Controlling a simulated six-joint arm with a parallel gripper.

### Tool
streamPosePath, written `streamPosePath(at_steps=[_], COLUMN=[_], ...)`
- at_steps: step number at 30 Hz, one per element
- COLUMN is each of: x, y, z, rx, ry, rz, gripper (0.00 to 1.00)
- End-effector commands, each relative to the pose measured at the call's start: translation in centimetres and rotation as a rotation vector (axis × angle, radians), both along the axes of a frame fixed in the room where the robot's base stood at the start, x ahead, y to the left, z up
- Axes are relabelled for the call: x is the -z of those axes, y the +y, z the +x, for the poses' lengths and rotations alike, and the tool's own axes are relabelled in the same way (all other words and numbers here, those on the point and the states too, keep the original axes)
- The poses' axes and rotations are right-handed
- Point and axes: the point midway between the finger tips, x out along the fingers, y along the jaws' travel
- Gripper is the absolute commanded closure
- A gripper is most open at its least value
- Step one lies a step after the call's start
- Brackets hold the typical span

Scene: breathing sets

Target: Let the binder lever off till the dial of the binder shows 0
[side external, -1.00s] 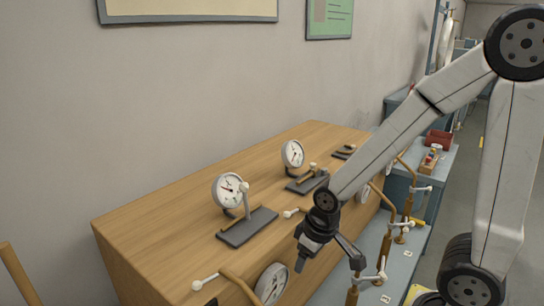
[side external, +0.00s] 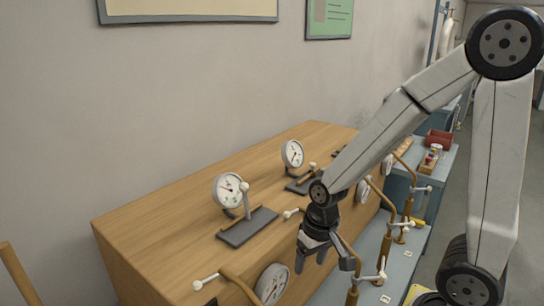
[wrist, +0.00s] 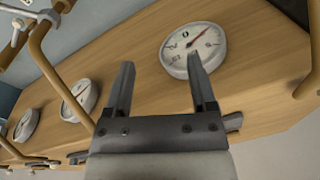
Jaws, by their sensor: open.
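Which one belongs to the binder I cannot tell. More dials are set in the cabinet's front, including the near front dial (side external: 272,284). My gripper (side external: 325,257) is open and empty in front of the cabinet, fingers downward.
The wooden cabinet (side external: 165,225) has bare top at its near left. Bent brown tubes with white knobs (side external: 407,200) stand along its front. A red bin (side external: 439,138) sits on a blue-grey bench at the right. The wall is behind.

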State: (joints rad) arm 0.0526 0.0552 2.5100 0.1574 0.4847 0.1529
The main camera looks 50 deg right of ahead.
Motion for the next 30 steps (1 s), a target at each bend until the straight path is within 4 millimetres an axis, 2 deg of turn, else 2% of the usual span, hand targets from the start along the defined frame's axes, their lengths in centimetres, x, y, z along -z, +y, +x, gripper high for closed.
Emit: streamPosePath(at_steps=[6, 10, 14, 18, 24, 30], x=[0.3, -0.2, -1.3, -3.1, -5.9, -8.1], y=[0.8, 1.9, 2.9, 3.4, 2.8, 1.4], z=[-0.4, 0.2, 1.6, 3.8, 7.3, 9.8], rx=[0.507, 0.817, 1.1, 1.364, 1.617, 1.728], ry=[0.239, 0.408, 0.589, 0.801, 1.093, 1.317], rz=[0.209, 0.356, 0.513, 0.692, 0.934, 1.109], gripper=[0.28, 0.28, 0.28, 0.28, 0.28, 0.28])
